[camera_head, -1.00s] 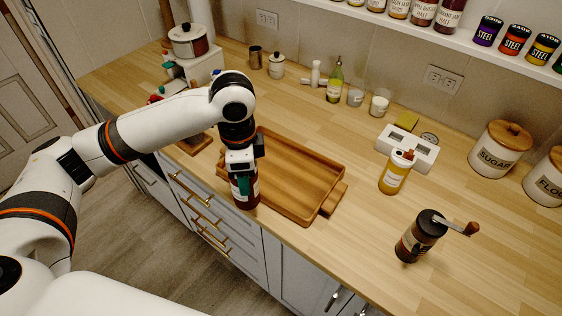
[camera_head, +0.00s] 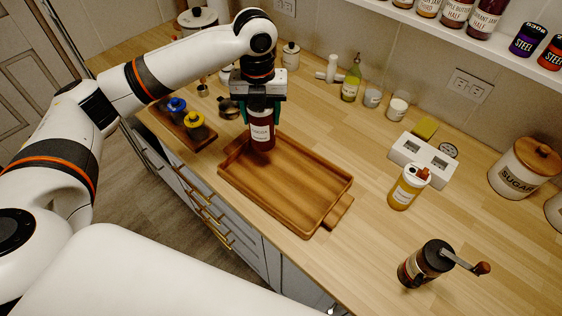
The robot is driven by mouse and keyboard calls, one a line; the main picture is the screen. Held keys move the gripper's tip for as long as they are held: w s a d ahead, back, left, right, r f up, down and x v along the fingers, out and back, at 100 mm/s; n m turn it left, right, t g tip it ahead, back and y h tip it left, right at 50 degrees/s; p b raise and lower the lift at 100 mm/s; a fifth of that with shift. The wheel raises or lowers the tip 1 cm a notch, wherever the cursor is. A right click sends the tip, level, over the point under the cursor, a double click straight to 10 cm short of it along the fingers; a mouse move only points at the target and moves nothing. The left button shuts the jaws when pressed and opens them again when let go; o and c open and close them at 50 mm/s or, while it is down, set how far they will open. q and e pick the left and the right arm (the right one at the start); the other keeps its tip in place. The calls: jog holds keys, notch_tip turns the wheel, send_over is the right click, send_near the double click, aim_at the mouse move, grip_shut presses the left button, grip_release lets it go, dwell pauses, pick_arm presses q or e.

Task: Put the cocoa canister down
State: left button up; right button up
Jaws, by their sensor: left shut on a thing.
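My left gripper (camera_head: 262,106) points down and is shut on the cocoa canister (camera_head: 262,136), a dark red-brown cylinder with a white label. The label's print is too small to read surely. The canister is upright, with its top hidden between the fingers. It appears at the far left corner of the wooden tray (camera_head: 330,218). I cannot tell whether its base touches the tray or hangs above it. My right gripper is out of view.
The tray's floor is otherwise empty. A small wooden board (camera_head: 177,124) with blue and yellow items lies to the left. A yellow bottle (camera_head: 406,188), a white block (camera_head: 421,157) and a grinder (camera_head: 424,264) stand to the right. Bare counter lies between tray and grinder.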

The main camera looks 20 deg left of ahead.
aim_at(262, 141)
pick_arm(q)
notch_tip(262, 141, down, 4)
jog(key=shift+s+f+p, duration=0.15)
jog(key=shift+f+p, duration=0.05)
jog(key=shift+p, duration=0.3)
jog(key=shift+f+p, duration=0.45)
jog(key=shift+f, duration=1.9)
jog(key=shift+f, duration=0.1)
jog(key=o, duration=1.1)
notch_tip(262, 141, up, 12)
jog(key=b, duration=0.3)
